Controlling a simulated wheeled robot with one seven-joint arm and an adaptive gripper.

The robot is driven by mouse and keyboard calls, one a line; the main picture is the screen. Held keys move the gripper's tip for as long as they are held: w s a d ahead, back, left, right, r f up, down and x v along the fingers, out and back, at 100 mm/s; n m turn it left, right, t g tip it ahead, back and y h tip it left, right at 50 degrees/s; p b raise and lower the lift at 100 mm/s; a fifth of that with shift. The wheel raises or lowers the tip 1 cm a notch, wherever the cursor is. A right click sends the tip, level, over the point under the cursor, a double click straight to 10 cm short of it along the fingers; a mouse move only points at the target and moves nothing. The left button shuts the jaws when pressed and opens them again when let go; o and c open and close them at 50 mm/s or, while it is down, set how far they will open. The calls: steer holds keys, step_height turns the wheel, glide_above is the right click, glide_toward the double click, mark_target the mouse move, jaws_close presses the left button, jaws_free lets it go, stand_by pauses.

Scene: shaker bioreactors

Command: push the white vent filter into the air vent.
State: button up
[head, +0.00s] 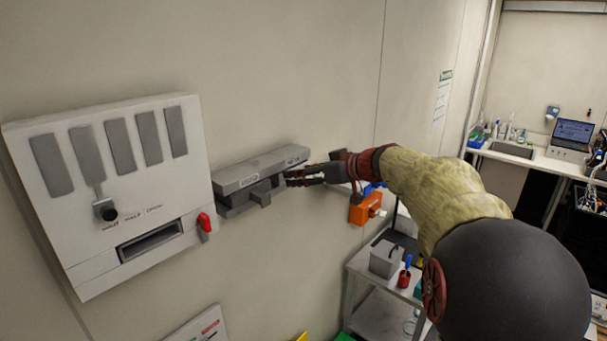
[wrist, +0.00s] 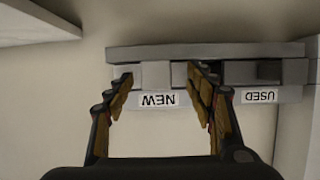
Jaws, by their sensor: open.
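A grey wall holder (head: 235,176) has slots labelled NEW and USED, and it also shows upside down in the wrist view (wrist: 200,52). A pale block (wrist: 155,74), which looks like the vent filter, sits in the NEW slot. My gripper (head: 297,178) is at the right end of the holder. In the wrist view my gripper (wrist: 160,72) is open, with one finger on each side of the pale block. I cannot tell whether the fingers touch it. The white wall panel (head: 85,240) has a dark rectangular opening (head: 150,243), perhaps the air vent.
The panel carries a black knob (head: 105,210) and a red lever (head: 205,222). An orange box (head: 364,208) is on the wall below my arm. A small table (head: 378,312) with a grey box (head: 385,259) stands lower right.

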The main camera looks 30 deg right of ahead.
steer(key=shift+d+f, duration=0.1)
steer(key=shift+f, duration=0.1)
steer(key=c, duration=0.6)
steer(key=shift+d+f, duration=0.1)
steer(key=shift+f, duration=0.05)
jaws_close()
steer(key=shift+s+f+b, duration=0.1)
steer(key=shift+f+b, duration=0.25)
steer(key=shift+b, duration=0.3)
steer(key=shift+b+v, duration=1.15)
steer(key=shift+b, duration=0.25)
steer(key=shift+s+d+r+b, duration=0.15)
steer(key=shift+s+d+b, duration=0.15)
steer(key=shift+s+b, duration=0.45)
steer(key=shift+s+d+b, duration=0.15)
steer(key=shift+s+b, duration=0.3)
steer(key=shift+b, duration=0.3)
steer(key=shift+s+d+b, duration=0.2)
steer(key=shift+s+b, duration=0.25)
steer(key=shift+b, duration=0.25)
steer(key=shift+s+d+b, duration=0.1)
steer(key=shift+s+b, duration=0.2)
steer(key=shift+b, duration=0.05)
